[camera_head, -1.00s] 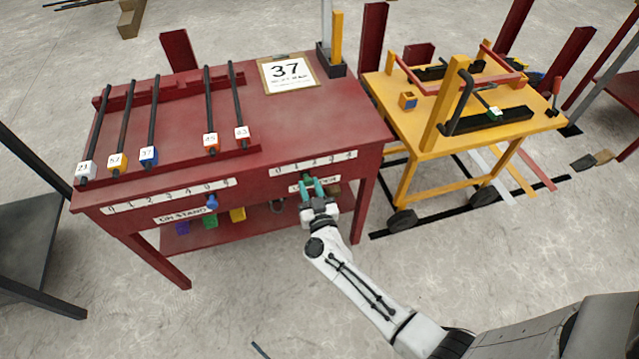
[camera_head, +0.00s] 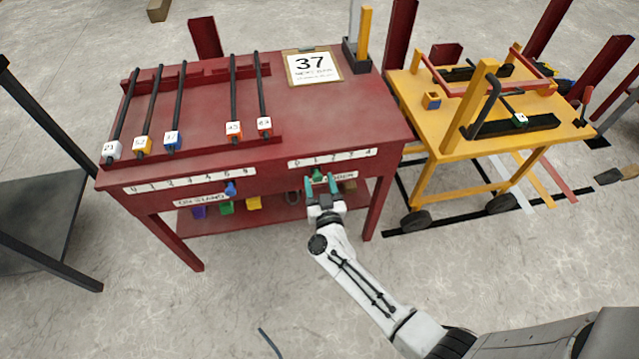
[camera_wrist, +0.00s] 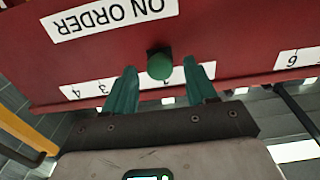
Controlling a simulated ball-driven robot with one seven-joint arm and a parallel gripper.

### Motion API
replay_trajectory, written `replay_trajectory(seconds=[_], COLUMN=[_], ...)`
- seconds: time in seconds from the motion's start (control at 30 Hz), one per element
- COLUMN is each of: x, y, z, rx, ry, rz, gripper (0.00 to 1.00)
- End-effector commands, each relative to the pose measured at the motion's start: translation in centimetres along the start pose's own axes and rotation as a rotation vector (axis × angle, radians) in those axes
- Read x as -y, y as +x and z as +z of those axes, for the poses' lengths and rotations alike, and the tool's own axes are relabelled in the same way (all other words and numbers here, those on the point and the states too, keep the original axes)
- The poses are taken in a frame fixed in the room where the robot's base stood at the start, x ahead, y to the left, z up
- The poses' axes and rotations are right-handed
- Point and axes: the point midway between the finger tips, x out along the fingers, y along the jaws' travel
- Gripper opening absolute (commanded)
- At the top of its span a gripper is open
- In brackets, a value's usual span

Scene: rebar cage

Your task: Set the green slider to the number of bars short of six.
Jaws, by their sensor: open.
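The green slider (camera_head: 318,175) is a round knob on the front of the red table (camera_head: 290,115), under a scale marked 0 to 4 (camera_head: 333,158). It stands near the 1. In the wrist view, which is upside down, the green knob (camera_wrist: 160,66) shows between my two teal fingers. My gripper (camera_head: 322,184) is open, with a finger on each side of the knob; contact cannot be told. The fingers cover some digits. The ON ORDER label (camera_wrist: 110,17) is beside the knob. Several black bars (camera_head: 153,110) with numbered end blocks lie across the rack, with a wider gap right of the blue-ended one.
A blue knob (camera_head: 230,189) sits under the left scale, by the ON STAND label (camera_head: 200,199). A card reading 37 (camera_head: 312,67) lies on the tabletop. A yellow cart (camera_head: 440,135) stands to the right. Coloured blocks sit on the lower shelf.

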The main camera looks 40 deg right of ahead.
Motion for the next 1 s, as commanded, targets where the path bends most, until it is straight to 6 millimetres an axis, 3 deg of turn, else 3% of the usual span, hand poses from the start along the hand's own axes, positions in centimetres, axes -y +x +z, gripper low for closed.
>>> replay_trajectory(seconds=[0.17, 0.6, 1.0], x=[0.0, 0.0, 0.0], y=[-1.8, -9.5, -10.8], z=[-0.1, 0.1, 0.0], rx=[0.002, 0.002, 0.001], ry=[-0.001, -0.001, 0.0], rz=[-0.002, -0.001, 0.0], gripper=[0.56, 0.56, 0.56])
